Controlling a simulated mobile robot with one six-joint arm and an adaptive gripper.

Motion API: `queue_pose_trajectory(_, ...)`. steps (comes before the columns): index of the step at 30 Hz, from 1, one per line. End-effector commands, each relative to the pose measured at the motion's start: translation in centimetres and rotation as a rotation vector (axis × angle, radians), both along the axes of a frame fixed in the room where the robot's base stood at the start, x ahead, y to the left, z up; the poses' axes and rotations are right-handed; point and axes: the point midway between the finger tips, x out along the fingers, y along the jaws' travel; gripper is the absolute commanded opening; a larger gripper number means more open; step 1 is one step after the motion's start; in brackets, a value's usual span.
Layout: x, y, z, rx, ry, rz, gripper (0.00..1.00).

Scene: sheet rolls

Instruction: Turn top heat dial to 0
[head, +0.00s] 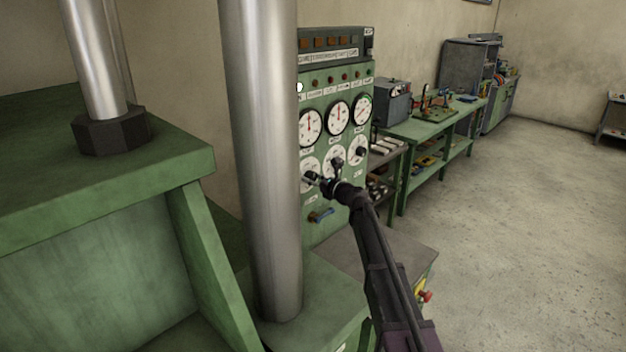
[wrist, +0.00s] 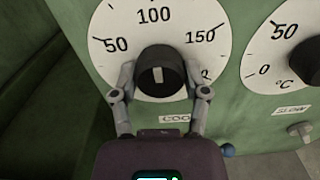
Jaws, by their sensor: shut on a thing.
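A black dial knob (wrist: 160,62) with a white mark on its face sits on a white dial plate (wrist: 118,38) marked 50, 100 and 150. The label under it is partly hidden, so I cannot tell whether it is the top heat dial. My gripper (wrist: 158,78) has one finger on each side of the knob and is shut on it. In the head view my gripper (head: 318,181) is at the lower-left dial of the green control panel (head: 318,230). The fingers and knob hide the lower part of the scale.
A second dial (wrist: 281,45) with a black knob is close on the right, above a SLOW label and a small switch (wrist: 299,130). Round gauges (head: 338,117) are above. A steel column (head: 260,150) stands left of the panel. Open floor (head: 530,220) lies to the right.

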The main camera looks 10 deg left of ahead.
Motion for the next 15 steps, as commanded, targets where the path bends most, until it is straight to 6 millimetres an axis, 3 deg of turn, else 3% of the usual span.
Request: queue_pose_trajectory(15, -0.03, 0.30, -0.03, -0.089, -0.112, 0.000, 0.12)
